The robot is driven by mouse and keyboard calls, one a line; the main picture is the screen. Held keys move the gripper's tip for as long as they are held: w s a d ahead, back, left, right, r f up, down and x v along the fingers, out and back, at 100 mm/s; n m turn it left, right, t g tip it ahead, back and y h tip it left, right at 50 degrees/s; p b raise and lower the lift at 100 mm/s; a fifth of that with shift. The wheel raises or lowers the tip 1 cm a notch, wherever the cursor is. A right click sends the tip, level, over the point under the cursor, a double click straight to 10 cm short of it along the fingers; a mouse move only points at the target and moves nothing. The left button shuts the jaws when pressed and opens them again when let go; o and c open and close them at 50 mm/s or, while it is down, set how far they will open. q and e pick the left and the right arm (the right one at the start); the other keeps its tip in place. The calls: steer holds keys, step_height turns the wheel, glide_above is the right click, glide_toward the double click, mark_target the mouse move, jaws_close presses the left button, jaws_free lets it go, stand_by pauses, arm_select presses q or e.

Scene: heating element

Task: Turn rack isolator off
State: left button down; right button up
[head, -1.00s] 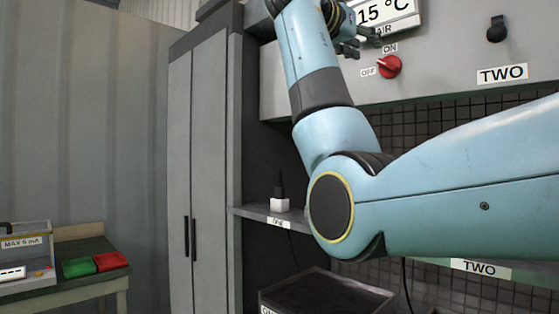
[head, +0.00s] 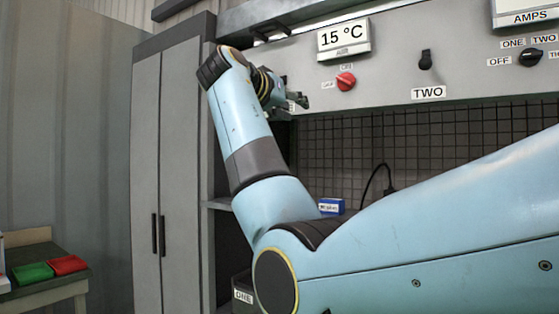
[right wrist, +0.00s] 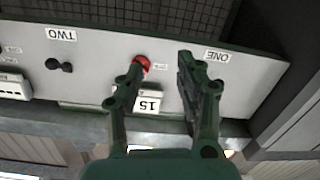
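A red rotary knob (head: 346,81) sits on the grey upper panel, with an ON label above it and an OFF label to its left. Which way it points is too small to tell. It also shows in the right wrist view (right wrist: 141,61), which is upside down, close to the tip of the left-hand finger. My right gripper (head: 304,101) is left of and a little below the knob in the head view. In the right wrist view the gripper (right wrist: 160,64) has its fingers apart with nothing between them. My left gripper is out of view.
A black knob (head: 426,60) above the TWO label (head: 429,93) and a black selector (head: 531,57) are further right. A tall grey cabinet (head: 172,160) stands left. A blue box (head: 332,206) is below, behind my arm.

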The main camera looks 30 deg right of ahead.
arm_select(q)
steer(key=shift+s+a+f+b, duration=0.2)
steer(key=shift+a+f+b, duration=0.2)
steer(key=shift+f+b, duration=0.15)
arm_select(e)
step_height(320, 180, down, 11)
steer(key=w+n+y, duration=0.1)
steer(key=n, duration=0.1)
steer(key=shift+w+a+f, duration=0.15)
steer(key=shift+w+a, duration=0.15)
steer(key=shift+w, duration=0.1)
steer(key=shift+o, duration=0.4)
